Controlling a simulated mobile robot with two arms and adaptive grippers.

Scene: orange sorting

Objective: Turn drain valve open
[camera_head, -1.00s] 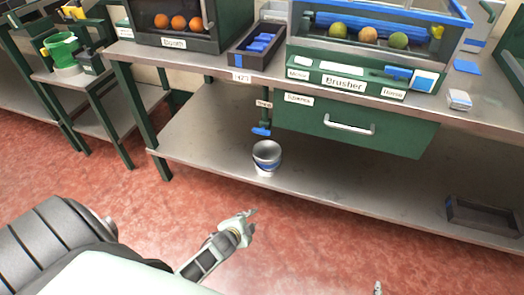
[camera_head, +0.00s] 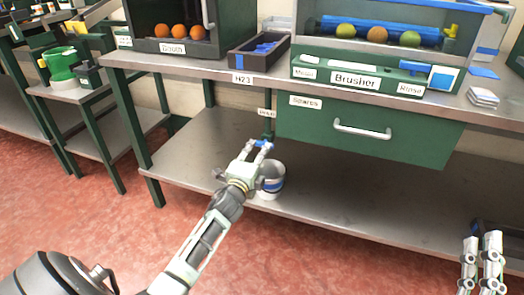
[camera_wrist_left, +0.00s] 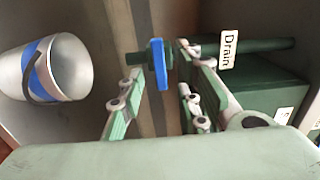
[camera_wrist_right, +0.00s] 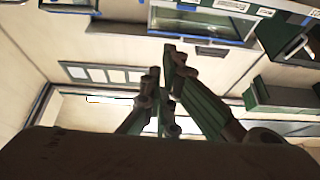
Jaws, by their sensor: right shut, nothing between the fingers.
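The blue drain valve handle (camera_head: 264,144) hangs below the brusher bench beside the small label, which reads "Drain" (camera_wrist_left: 228,50) in the left wrist view. My left gripper (camera_head: 257,148) is open at the handle. In the left wrist view, the blue handle (camera_wrist_left: 158,65) stands between the open fingers, nearer the right one; I cannot tell whether it touches. A metal bucket with a blue band (camera_head: 272,182) stands on the lower shelf, partly behind my left gripper. My right gripper (camera_head: 483,240) is shut and empty at the lower right, away from the valve.
The green Spares drawer (camera_head: 350,138) is right of the valve. The brusher panel (camera_head: 355,80) and a dark tray with blue items (camera_head: 257,55) are above. A dark tray (camera_head: 508,240) lies behind my right gripper.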

